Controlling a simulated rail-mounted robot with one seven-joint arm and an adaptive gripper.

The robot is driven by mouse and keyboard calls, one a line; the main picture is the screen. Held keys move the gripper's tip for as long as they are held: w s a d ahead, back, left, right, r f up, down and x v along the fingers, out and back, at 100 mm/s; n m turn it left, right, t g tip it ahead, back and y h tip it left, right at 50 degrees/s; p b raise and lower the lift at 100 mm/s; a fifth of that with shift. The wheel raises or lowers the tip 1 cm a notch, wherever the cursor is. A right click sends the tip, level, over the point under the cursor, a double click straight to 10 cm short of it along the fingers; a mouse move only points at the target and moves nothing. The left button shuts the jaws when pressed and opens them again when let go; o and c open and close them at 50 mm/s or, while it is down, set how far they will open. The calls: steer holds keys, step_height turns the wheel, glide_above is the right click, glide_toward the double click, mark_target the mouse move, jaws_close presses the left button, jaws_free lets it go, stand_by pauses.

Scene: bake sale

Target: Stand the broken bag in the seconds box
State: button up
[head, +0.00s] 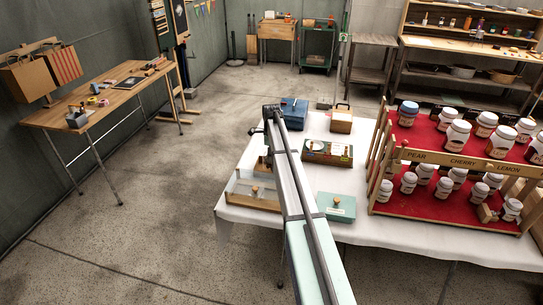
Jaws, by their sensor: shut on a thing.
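My arm crosses the white-covered table (233,216) from the bottom of the head view, and its far end is near the blue box at the back. I cannot make out my gripper; my arm seems to hide it. I cannot make out the broken bag either. No box can be read as the seconds box. A low clear-sided case (240,190) with wooden edges and a knob stands at the table's left front. A small brownish thing (262,164) shows partly behind my arm, too small to name.
A blue box (293,110), a wooden box (341,121), a patterned box (327,152) and a teal tin (345,210) stand on the table. A tiered red rack (409,216) with several white jars fills the right. A side table (125,95) with bags stands left. Open floor lies between.

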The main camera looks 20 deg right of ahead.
steer(key=shift+f, duration=0.6)
steer(key=o, duration=0.9)
steer(key=shift+r, duration=0.1)
steer(key=shift+r+p, duration=2.1)
steer(key=shift+r, duration=2.9)
steer(key=shift+s, duration=0.1)
